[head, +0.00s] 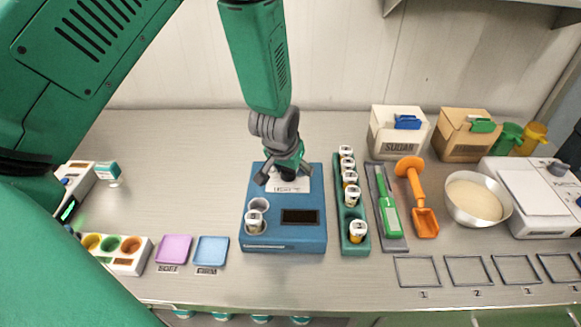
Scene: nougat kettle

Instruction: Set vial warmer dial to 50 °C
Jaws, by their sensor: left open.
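The vial warmer (310,242) is a blue box in the middle of the table, with a dark display (300,217) on its top and a white label (290,187) towards its back. One capped vial (254,223) stands in a front well, and a well behind it looks empty. My left gripper (285,176) points down over the back part of the warmer, at the label, with its fingers spread. The dial is hidden or cannot be made out beneath the gripper. I cannot tell whether the fingers touch anything. My right gripper is not in view.
A green rack (361,245) of vials stands close right of the warmer. Purple (174,249) and blue (211,250) pads lie left.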

